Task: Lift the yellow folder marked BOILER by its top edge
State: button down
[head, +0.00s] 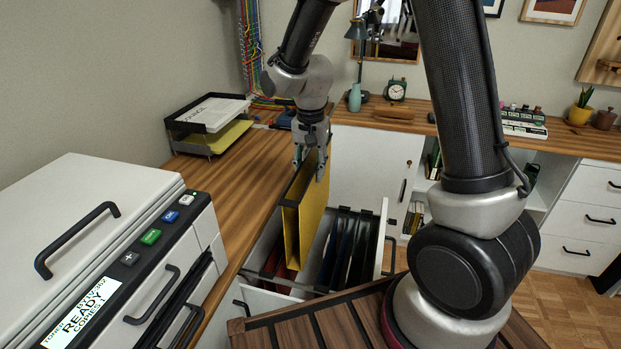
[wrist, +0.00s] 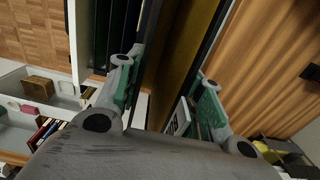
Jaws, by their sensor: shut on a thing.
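The yellow folder (head: 314,214) is upright, with a dark top edge, and is raised so that much of it stands above the open drawer (head: 378,233). My gripper (head: 311,165) is shut on its top edge from above. In the wrist view the folder (wrist: 172,75) runs between the two green-padded fingers (wrist: 165,100). A white label with dark print (wrist: 180,118) shows beside one finger, only partly visible, and I cannot read it fully. The folder's lower end is still among the drawer's walls or just above them; I cannot tell which.
Several dark folders (head: 349,250) hang in the drawer to the right. A red folder (head: 272,262) is at its left. The wooden desk (head: 250,175) borders the drawer on the left, with a printer (head: 95,225) in front and a paper tray (head: 210,125) behind.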

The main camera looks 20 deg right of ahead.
jog(key=shift+r, duration=0.2)
notch_tip(320, 180, up, 5)
dwell(0.8)
